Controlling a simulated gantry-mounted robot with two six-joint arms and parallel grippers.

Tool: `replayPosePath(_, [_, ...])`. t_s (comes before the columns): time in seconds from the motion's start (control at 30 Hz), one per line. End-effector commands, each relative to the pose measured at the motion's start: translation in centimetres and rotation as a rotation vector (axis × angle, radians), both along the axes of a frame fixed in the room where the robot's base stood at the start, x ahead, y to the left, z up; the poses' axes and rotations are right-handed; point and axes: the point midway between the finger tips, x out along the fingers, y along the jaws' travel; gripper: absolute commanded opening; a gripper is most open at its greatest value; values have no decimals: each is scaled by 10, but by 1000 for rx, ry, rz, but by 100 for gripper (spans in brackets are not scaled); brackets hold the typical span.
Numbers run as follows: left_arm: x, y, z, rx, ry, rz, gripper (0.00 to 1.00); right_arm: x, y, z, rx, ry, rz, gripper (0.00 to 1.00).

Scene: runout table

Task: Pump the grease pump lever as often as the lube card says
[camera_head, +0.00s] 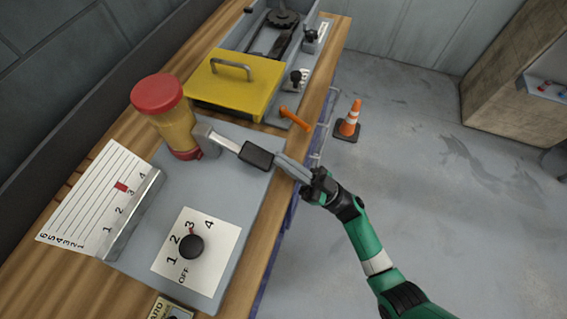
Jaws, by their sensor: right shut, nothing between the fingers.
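The grease pump (177,125) is a yellow cylinder with a red cap, standing on a grey plate. Its lever (225,143) is a pale metal bar that ends in a black grip (256,155) and points right, toward the table's front edge. My right gripper (283,163) is shut and empty, its tips right at the end of the black grip; I cannot tell whether they touch. A white lined card (85,205) lies left of the plate, with rows of numbers and a red mark (121,187) near 3. I cannot tell whether it is the lube card. My left gripper is out of view.
A black knob (191,245) sits on a white dial plate marked OFF and 1 to 4. A metal bar (132,215) stands beside the card. A yellow cover (235,83) and an orange handle (294,118) lie beyond the pump. A traffic cone (348,120) stands on the floor.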

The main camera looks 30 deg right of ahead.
Motion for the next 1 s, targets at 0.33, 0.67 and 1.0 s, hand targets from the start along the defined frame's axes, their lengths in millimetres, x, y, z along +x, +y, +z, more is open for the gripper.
replayPosePath(0.33, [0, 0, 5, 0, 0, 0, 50, 2, 0, -3, -6, 23, -7, 0])
replayPosePath(0.67, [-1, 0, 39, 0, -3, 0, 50, -15, -13, 21, -3, 17, 3, 0])
replayPosePath(1.0, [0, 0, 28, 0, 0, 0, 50, -53, -48, -27, -2, 9, 5, 0])
